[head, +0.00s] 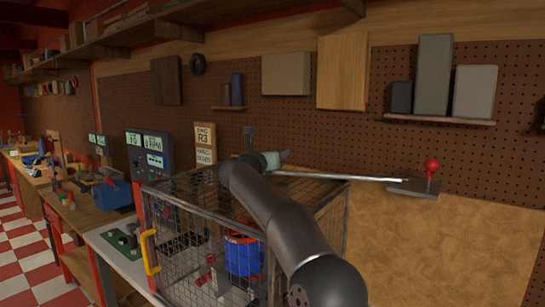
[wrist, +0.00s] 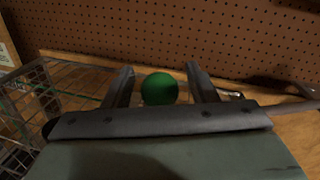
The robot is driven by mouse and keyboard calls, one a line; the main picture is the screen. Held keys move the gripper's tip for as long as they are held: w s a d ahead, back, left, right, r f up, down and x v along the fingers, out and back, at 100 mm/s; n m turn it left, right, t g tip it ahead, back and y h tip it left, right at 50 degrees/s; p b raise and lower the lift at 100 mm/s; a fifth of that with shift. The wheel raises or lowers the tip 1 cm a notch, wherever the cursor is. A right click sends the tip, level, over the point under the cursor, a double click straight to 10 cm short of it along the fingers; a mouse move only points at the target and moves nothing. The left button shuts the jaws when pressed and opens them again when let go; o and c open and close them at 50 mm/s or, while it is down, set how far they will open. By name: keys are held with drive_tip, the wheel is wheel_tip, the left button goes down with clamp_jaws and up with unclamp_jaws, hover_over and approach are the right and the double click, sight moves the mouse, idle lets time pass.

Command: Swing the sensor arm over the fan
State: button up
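The sensor arm appears to be a thin pale rod (head: 340,177). It runs from beside my gripper to a flat grey plate (head: 412,187) with a red ball knob (head: 431,165) at the right. My gripper (head: 280,157) is above the top of a wire cage. In the wrist view, a green ball (wrist: 159,89) shows between the two fingers of my gripper (wrist: 161,75), with a visible gap on each side. The fingers are apart. The green ball is hidden in the head view. Inside the cage is a blue round part with red (head: 243,254), perhaps the fan, partly covered by my arm.
The wire cage (head: 180,222) has a yellow handle (head: 150,251) at its left. A dark upright post (head: 249,138) stands close behind my gripper. A display panel (head: 148,153) stands behind the cage. A pegboard wall with shelves runs behind.

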drive_tip(key=shift+s+a, duration=0.15)
drive_tip(key=shift+s+a+f+b, duration=0.1)
drive_tip(key=shift+s+b, duration=0.05)
drive_tip(key=shift+b, duration=0.15)
drive_tip(key=b+v, duration=0.6)
drive_tip(key=v, duration=0.9)
drive_tip(key=shift+s+a, duration=0.1)
drive_tip(key=shift+s, duration=0.25)
drive_tip(key=shift+s+a, duration=0.3)
drive_tip(key=shift+s, duration=0.3)
